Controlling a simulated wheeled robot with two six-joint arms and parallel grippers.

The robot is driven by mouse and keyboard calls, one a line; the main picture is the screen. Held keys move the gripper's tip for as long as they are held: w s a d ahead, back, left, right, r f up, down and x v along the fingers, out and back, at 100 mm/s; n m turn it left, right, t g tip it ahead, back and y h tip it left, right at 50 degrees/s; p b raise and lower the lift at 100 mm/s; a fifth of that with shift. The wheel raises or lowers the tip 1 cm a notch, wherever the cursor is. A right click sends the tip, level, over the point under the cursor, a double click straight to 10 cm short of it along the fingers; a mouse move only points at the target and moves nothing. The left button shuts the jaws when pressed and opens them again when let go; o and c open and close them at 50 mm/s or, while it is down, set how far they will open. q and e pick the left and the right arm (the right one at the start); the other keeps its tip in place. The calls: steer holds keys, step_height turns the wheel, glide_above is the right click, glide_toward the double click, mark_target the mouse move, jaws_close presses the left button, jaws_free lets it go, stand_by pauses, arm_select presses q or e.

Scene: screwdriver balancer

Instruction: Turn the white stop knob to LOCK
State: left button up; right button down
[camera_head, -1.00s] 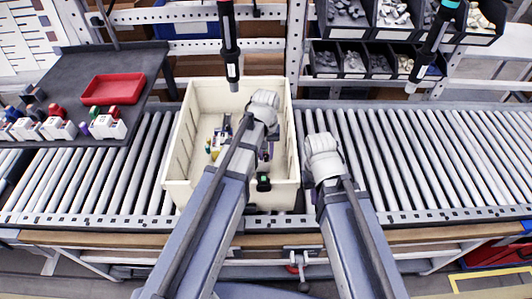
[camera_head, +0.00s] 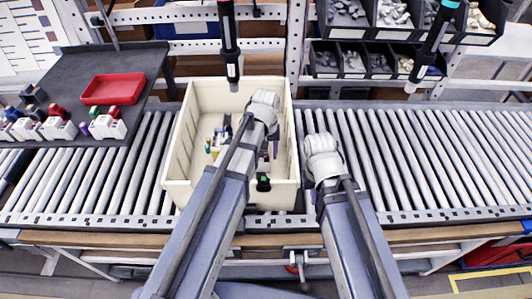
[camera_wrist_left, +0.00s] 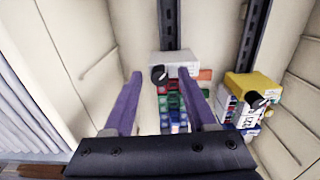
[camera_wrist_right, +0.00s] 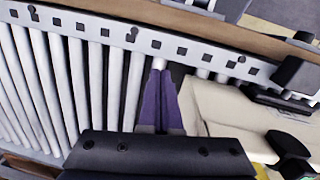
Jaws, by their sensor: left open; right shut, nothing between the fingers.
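I cannot pick out the white stop knob or a LOCK mark with certainty. A pale fitting (camera_head: 299,258) with a red part hangs under the conveyor's front rail; I cannot tell whether it is the knob. My left gripper (camera_wrist_left: 160,73) is open inside the cream crate (camera_head: 185,150), its purple fingers apart above a grey-white block (camera_wrist_left: 176,60) with a black round part and red and green pieces. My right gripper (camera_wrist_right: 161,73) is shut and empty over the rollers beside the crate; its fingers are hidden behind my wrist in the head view.
A yellow-topped box (camera_wrist_left: 252,88) also lies in the crate. Two screwdrivers hang above, one over the crate (camera_head: 230,50) and one at right (camera_head: 432,45). A red tray (camera_head: 112,89) rests on the dark side table. The roller conveyor (camera_head: 440,150) is clear at right.

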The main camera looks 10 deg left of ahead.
mark_target(266, 156)
arm_select(q)
step_height(266, 156, up, 8)
steer(key=p, duration=0.7)
steer(key=shift+f+p, duration=0.1)
steer(key=shift+p, duration=0.3)
arm_select(e)
step_height(266, 156, up, 8)
steer(key=shift+f, duration=0.1)
